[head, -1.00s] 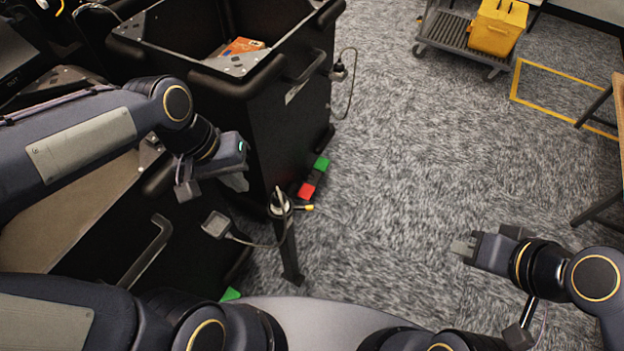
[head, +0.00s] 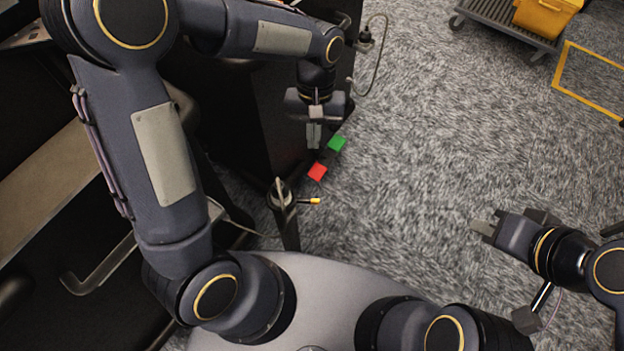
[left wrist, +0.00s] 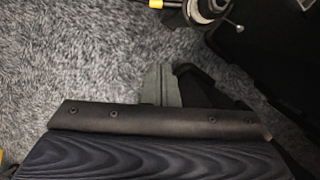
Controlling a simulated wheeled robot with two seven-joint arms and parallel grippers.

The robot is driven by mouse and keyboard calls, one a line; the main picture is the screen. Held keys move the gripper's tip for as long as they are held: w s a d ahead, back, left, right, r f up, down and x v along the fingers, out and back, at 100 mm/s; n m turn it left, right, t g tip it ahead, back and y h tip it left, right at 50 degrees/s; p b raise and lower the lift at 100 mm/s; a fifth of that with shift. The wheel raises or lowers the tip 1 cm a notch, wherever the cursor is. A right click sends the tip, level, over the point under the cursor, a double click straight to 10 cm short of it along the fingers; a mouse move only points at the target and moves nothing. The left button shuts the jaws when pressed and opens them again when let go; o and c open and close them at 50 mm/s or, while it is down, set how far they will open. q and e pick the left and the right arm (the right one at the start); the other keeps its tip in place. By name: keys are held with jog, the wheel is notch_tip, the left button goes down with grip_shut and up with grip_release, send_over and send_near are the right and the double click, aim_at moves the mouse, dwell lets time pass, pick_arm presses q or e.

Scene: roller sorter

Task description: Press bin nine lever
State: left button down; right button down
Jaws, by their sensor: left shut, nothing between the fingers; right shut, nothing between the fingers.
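No bin number is readable. My right gripper (head: 482,227) is shut and empty over the carpet at the right.
A dark post (head: 287,222) with a yellow-tipped knob (head: 315,201) stands nearer me; its top also shows in the left wrist view (left wrist: 205,10). A cart (head: 510,32) with a yellow container (head: 546,16) is at the top right. Open carpet lies between.

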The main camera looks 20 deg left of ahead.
aim_at(312, 201)
pick_arm(q)
jog(key=s+f+b, duration=0.1)
jog(key=s+f, duration=0.2)
jog(key=f, duration=0.2)
jog(key=s+d+f+b, duration=0.1)
jog(key=s+f, duration=0.2)
jog(key=f, duration=0.2)
jog(key=shift+f, duration=0.25)
jog(key=shift+s+d+m, duration=0.25)
jog(key=shift+s+m, duration=0.15)
jog(key=shift+m, duration=0.2)
jog(key=shift+s+d+m+y, duration=0.2)
jog(key=shift+s+m+y, duration=0.2)
jog(key=shift+s+m, duration=0.45)
jog(key=m, duration=0.1)
jog(key=s+m, duration=0.1)
jog(key=m, duration=0.1)
jog(key=shift+s+d, duration=0.1)
jog(key=shift+d, duration=0.05)
jog(key=shift+s+a+m+t+y+b, duration=0.2)
jog(key=shift+s+m, duration=0.45)
jog(key=shift+m, duration=0.45)
jog(key=shift+s+a+m+t+y+b, duration=0.15)
jog(key=shift+s+m+y, duration=0.35)
jog(key=shift+m, duration=0.55)
jog(key=shift+s+a+m+t+y+b, duration=0.1)
jog(key=shift+s+a+m+t, duration=0.05)
jog(key=shift+s+m, duration=0.8)
jog(key=shift+w+m, duration=0.15)
jog(key=shift+m, duration=0.1)
